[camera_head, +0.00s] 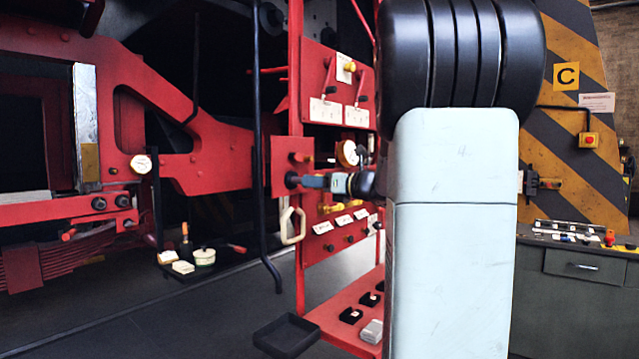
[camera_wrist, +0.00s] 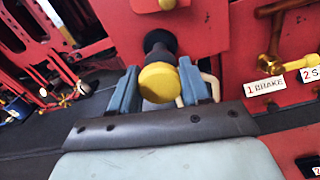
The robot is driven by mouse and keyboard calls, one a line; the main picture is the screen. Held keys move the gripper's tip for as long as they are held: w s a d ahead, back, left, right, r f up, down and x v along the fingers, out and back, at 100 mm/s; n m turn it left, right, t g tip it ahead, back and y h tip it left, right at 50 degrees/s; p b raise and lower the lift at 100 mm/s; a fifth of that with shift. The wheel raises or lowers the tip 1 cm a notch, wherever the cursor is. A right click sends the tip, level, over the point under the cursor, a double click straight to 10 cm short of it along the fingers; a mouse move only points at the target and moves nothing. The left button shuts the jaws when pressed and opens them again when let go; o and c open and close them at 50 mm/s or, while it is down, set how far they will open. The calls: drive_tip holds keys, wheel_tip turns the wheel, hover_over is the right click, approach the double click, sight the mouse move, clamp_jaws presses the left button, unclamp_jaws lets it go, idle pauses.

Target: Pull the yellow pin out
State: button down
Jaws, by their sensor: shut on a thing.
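The yellow pin (camera_wrist: 157,82) has a round yellow head on a black collar, standing out from a red panel (camera_wrist: 205,30) in the wrist view. My gripper (camera_wrist: 160,85) is shut on it, one blue finger on each side of the head. In the head view my gripper (camera_head: 314,181) points left at the red panel (camera_head: 281,150), and the black collar (camera_head: 292,180) shows at its fingertips. The yellow head is hidden there by the fingers. I cannot tell how deep the pin sits.
A white hook-shaped handle (camera_head: 291,222) hangs just below my gripper. A round gauge (camera_head: 347,153) and a red control panel with labels (camera_head: 343,222) are close by on the right. A dark bar (camera_head: 262,120) stands left of the panel. A black tray (camera_head: 287,335) is below.

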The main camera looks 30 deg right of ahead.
drive_tip(key=shift+s+d, duration=0.1)
drive_tip(key=shift+d, duration=0.05)
drive_tip(key=c, duration=0.5)
unclamp_jaws()
drive_tip(key=shift+s, duration=0.2)
drive_tip(key=shift+s, duration=0.1)
drive_tip(key=v, duration=1.3)
drive_tip(key=shift+s+d, duration=0.15)
drive_tip(key=shift+s, duration=0.15)
